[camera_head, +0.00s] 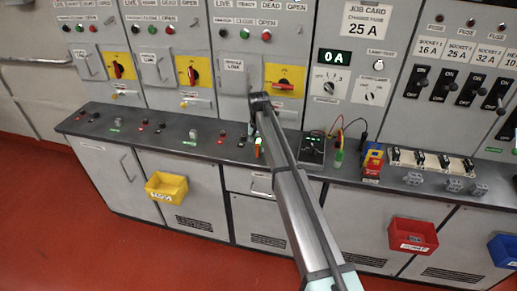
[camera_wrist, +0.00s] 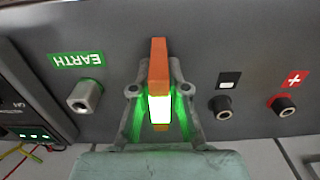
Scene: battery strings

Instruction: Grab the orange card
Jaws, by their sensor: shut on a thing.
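The orange card (camera_wrist: 158,62) stands between the two fingers of my gripper (camera_wrist: 160,98) in the wrist view. Its top end is orange and sticks out beyond the fingertips. A brightly lit white patch shows lower on it, with green light on the inner faces of the fingers. My gripper is shut on the card, close over the dark counter top (camera_wrist: 225,50). In the head view the card shows as a small orange-red piece (camera_head: 258,141) beside the end of my arm. My gripper is mostly hidden there.
A green EARTH label (camera_wrist: 77,60) and metal post (camera_wrist: 84,96) stand left of my gripper; two dark sockets (camera_wrist: 220,107) (camera_wrist: 284,105) are on the right. A black meter (camera_head: 314,148) with leads stands nearby. Yellow (camera_head: 166,187) and red (camera_head: 413,235) bins hang on the cabinet fronts.

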